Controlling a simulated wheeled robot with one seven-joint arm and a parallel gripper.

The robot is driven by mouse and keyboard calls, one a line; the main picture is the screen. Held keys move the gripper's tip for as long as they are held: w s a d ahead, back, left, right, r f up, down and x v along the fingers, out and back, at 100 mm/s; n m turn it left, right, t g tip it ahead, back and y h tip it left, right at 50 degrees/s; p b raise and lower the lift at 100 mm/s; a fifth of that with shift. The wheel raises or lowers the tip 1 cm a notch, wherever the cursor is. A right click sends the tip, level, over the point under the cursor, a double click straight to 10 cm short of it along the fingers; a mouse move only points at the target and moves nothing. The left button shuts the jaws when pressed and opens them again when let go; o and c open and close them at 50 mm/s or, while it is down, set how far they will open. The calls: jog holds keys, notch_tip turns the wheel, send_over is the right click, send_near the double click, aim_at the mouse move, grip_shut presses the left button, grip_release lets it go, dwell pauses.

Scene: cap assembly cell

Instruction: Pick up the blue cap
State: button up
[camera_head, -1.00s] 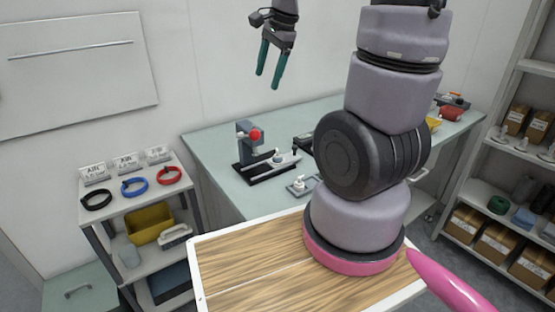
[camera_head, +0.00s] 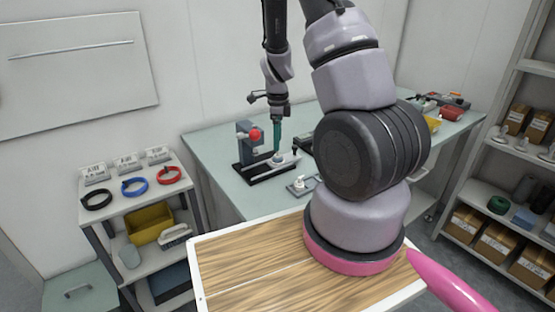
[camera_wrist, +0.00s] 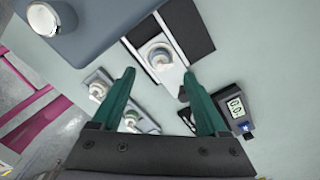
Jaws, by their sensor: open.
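A blue ring-shaped piece (camera_head: 134,187) lies on the top of the small cart at the left, between a black and a red one. I cannot tell whether it is the blue cap; no other clearly blue cap shows. My gripper (camera_head: 277,147) is above the green bench, over the black-and-white fixture (camera_head: 262,173), far to the right of the blue ring. In the wrist view its green fingers (camera_wrist: 159,74) are apart with nothing between them. A round pale part (camera_wrist: 159,54) on the fixture shows just beyond the fingertips.
A grey press with a red knob (camera_head: 256,134) stands close left of my gripper. A small plate (camera_wrist: 98,90) with whitish parts and a black device with a display (camera_wrist: 235,108) are nearby. The cart (camera_head: 112,217) holds a yellow bin (camera_head: 150,223). Shelves stand at the right.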

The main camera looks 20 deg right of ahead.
aim_at(278, 158)
notch_tip(278, 158, down, 6)
jog(key=shift+r, duration=0.15)
jog(key=c, duration=1)
